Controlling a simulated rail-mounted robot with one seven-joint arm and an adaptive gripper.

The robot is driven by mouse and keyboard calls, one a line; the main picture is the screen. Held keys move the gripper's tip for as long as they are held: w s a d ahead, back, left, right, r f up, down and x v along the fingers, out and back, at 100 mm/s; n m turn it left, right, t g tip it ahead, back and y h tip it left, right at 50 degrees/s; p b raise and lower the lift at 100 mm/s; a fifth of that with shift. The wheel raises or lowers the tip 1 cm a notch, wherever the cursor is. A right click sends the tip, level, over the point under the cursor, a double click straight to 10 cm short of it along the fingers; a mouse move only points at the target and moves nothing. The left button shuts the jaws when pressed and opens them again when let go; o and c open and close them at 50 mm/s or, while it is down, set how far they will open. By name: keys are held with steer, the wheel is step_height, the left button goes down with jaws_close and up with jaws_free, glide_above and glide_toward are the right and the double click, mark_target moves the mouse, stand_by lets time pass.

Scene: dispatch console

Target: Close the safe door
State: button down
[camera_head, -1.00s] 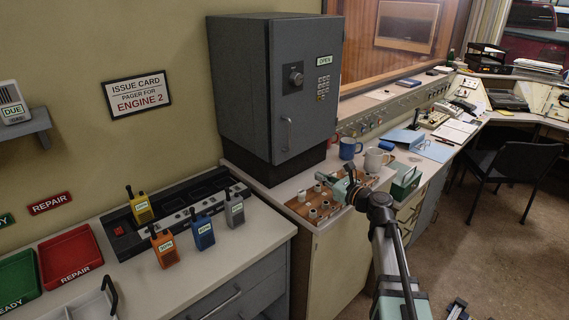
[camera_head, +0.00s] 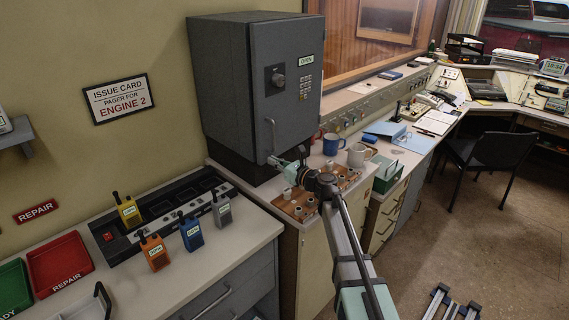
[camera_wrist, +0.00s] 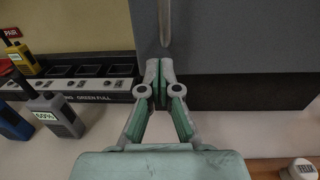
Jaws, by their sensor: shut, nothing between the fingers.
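The dark grey safe (camera_head: 222,85) stands on the counter against the wall. Its door (camera_head: 297,115) has a dial, a keypad, a green-lettered "OPEN" label and a vertical bar handle (camera_head: 271,135). The door lies almost flush with the body; I cannot tell whether a small gap remains. My gripper (camera_head: 281,163) is at the door's lower edge, just below the handle. In the wrist view its fingers (camera_wrist: 159,68) are together and empty, with the tips at or very near the door face (camera_wrist: 230,40) under the handle (camera_wrist: 165,22). Contact is unclear.
A wooden rack of small cylinders (camera_head: 297,207) lies below my gripper. A blue mug (camera_head: 332,144), a white mug (camera_head: 358,155) and a green box (camera_head: 387,175) stand to the right. Radios (camera_head: 191,232) and a charger strip (camera_head: 170,215) are at left.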

mark_target(266, 157)
steer(key=shift+x, duration=0.8)
steer(key=shift+x, duration=1.2)
steer(key=shift+d+r, duration=0.1)
steer(key=shift+r, duration=0.05)
